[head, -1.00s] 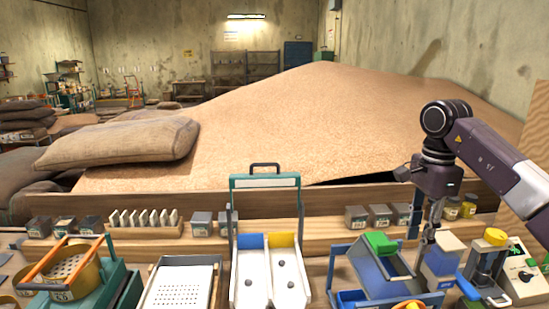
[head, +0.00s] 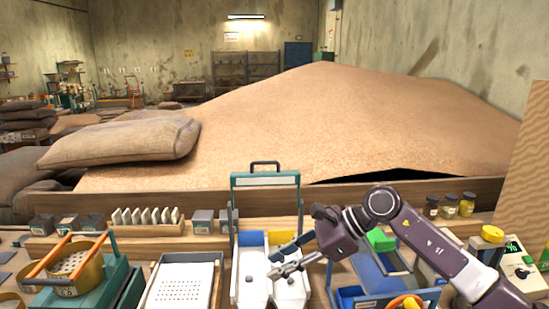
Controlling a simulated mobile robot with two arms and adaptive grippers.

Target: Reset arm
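My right arm comes in from the lower right. I cannot tell whether the fingers touch the tray. My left gripper is not in view.
A blue bin with a green block (head: 380,240) stands under my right forearm. A white perforated tray (head: 182,286) and a teal stand with an orange-handled sieve (head: 72,262) are to the left. Grain (head: 300,130) is heaped behind the wooden bench edge (head: 400,195).

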